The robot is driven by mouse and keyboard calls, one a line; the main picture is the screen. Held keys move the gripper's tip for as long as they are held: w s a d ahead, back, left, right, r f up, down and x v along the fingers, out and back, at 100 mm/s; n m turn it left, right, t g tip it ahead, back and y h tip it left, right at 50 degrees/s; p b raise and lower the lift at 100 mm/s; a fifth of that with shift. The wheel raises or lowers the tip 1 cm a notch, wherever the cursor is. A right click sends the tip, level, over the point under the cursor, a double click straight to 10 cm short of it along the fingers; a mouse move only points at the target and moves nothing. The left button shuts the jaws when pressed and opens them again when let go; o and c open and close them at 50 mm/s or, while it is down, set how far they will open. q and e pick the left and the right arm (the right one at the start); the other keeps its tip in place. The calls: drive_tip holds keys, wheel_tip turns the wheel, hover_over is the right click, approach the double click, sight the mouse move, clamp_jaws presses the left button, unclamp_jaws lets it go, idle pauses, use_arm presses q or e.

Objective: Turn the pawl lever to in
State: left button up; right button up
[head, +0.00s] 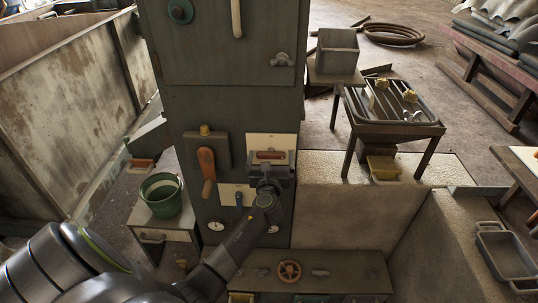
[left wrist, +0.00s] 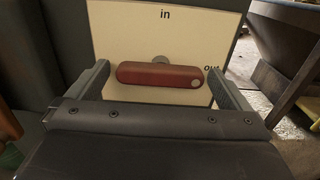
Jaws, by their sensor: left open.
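The pawl lever (head: 270,155) is a red bar on a cream plate (head: 256,140) on the front of the dark green cabinet. In the left wrist view the lever (left wrist: 158,74) lies nearly level, with a pale dot at its right end. That end is by the word "out"; the word "in" is at the top of the plate (left wrist: 120,35). My left gripper (head: 269,173) is in front of the plate. In the left wrist view my left gripper (left wrist: 161,86) is open, with one finger beyond each end of the lever. My right gripper is not in view.
An orange-handled lever (head: 207,170) is left of the plate, and a small blue lever (head: 239,199) is below it. A green bucket (head: 161,195) stands at left. A low bench with a wheel (head: 289,271) lies below. A table with a tray (head: 430,122) is at right.

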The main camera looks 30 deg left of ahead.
use_arm(q)
drive_tip(key=shift+s+d, duration=0.1)
drive_tip(key=shift+c, duration=0.6)
drive_tip(key=c, duration=0.8)
